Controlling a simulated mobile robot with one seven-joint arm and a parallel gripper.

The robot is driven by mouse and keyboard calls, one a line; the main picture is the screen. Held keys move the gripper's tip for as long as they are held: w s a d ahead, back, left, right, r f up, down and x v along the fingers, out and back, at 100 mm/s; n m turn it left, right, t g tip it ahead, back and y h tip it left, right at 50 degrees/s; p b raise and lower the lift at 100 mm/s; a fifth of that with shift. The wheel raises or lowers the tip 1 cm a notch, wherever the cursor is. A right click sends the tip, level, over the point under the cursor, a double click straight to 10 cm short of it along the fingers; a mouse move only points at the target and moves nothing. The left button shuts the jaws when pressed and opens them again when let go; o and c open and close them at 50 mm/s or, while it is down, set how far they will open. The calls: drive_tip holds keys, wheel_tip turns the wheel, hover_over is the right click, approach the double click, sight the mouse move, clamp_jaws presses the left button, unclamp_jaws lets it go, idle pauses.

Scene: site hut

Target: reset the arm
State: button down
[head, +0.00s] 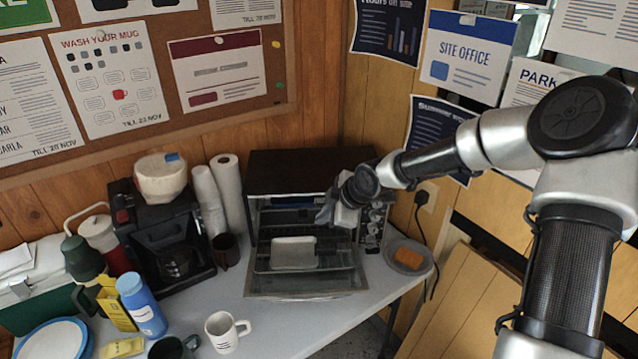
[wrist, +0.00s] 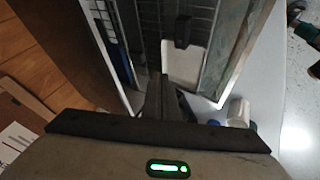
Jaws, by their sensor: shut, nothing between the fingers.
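My arm reaches in from the right in the head view. My gripper (head: 325,215) is at the front of the toaster oven (head: 290,162), near the upper right of its opening and beside its knobs. The oven door (head: 305,292) is folded down, and a white tray (head: 293,252) lies at the opening. In the wrist view my gripper (wrist: 163,85) is shut with nothing in it, pointing towards the oven's wire rack (wrist: 150,25). The white tray also shows in the wrist view (wrist: 186,62). I cannot tell whether the fingers touch the oven.
A plate with an orange sponge-like block (head: 410,254) sits right of the oven. A coffee maker (head: 165,235), paper rolls (head: 228,190), a dark mug (head: 225,250), a white mug (head: 225,332) and a blue bottle (head: 142,305) stand left. Wall and pinned posters are close behind.

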drive_tip(key=s+d+r+m+t+h, duration=0.1)
drive_tip(key=s+d+r+m+h, duration=0.3)
drive_tip(key=s+r, duration=0.55)
drive_tip(key=s+d+r+m+t+h, duration=0.15)
drive_tip(key=s+d+r+m, duration=0.45)
drive_tip(key=r, duration=0.7)
drive_tip(key=s+d+r+m+g+p, duration=0.2)
drive_tip(key=s+m, duration=0.5)
drive_tip(key=s, duration=1.1)
drive_tip(key=shift+d+r+m+p, duration=0.35)
drive_tip(key=shift+d+m+p, duration=0.1)
drive_tip(key=shift+d, duration=0.25)
